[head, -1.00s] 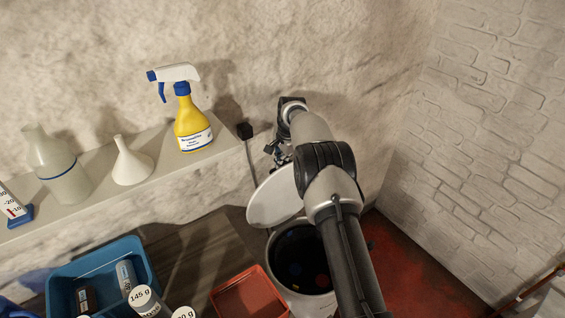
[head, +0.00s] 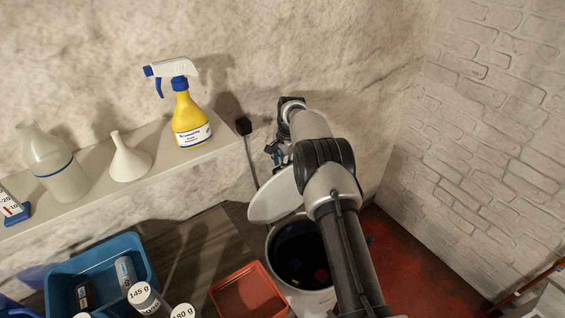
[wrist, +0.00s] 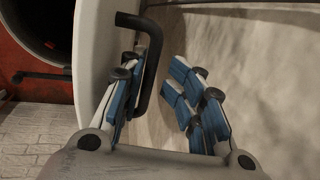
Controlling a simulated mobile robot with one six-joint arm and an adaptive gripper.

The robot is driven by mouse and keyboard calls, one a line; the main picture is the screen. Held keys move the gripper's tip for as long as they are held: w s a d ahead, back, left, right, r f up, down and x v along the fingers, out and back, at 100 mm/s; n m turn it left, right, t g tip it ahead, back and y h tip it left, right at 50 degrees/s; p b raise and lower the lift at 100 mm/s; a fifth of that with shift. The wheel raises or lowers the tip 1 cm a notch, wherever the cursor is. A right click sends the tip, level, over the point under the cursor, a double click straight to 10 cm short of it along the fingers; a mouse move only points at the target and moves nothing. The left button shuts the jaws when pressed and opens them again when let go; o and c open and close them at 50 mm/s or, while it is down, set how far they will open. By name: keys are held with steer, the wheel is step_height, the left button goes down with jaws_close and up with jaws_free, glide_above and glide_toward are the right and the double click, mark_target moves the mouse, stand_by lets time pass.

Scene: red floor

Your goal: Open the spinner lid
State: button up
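The spinner's round white lid (head: 272,197) stands tilted up at the back of the spinner drum (head: 303,256), leaving the dark opening uncovered. Several coloured spots show inside. In the wrist view, the lid (wrist: 90,60) is at the left with its black bent handle (wrist: 153,50). My gripper (wrist: 160,85) is open, with the handle between its blue-padded fingers, closer to the left finger. I cannot tell if they touch. In the head view, my gripper (head: 276,150) is partly hidden behind my arm, above the lid near the wall.
A ledge at the left holds a yellow spray bottle (head: 189,118), a white funnel (head: 130,160) and a plastic bottle (head: 58,170). A blue bin (head: 65,270) and a red tray (head: 225,290) stand below. A brick wall (head: 490,150) closes off the right; red floor (head: 410,250) lies before it.

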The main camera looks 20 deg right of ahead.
step_height(320, 180, up, 11)
steer(key=s, duration=0.2)
steer(key=shift+d, duration=0.45)
